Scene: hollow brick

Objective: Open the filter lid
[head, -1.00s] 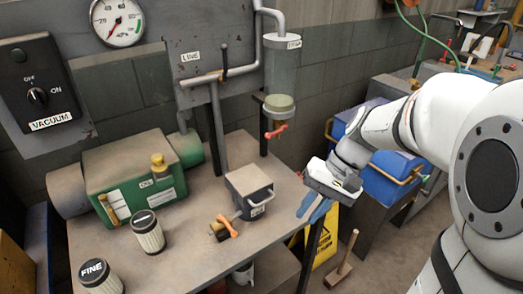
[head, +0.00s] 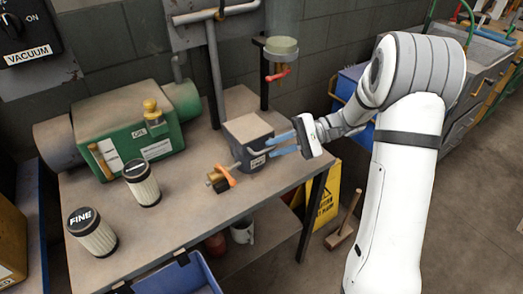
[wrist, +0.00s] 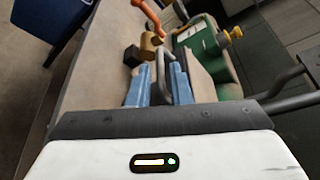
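The filter housing is a small dark box with a label (head: 254,158), standing near the table's right edge. Its flat, dusty lid (head: 248,127) looks closed. A grey bar handle (head: 236,160) sticks out at the front; in the wrist view the handle (wrist: 160,72) lies between the fingers. My gripper (head: 270,147) has its blue fingers apart, pointing left at the box's front. In the wrist view the gripper (wrist: 159,82) is open, with the bar between the fingers and gaps beside it. The lid's tan top shows there beyond the right finger.
An orange-handled valve (head: 226,175) sits just left of the box. Two filter cartridges (head: 142,185) (head: 92,235) and a green oil tank (head: 135,130) stand further left. A red-handled valve hangs under a glass cylinder (head: 281,50) behind. A blue bin (head: 180,275) is below the table's front.

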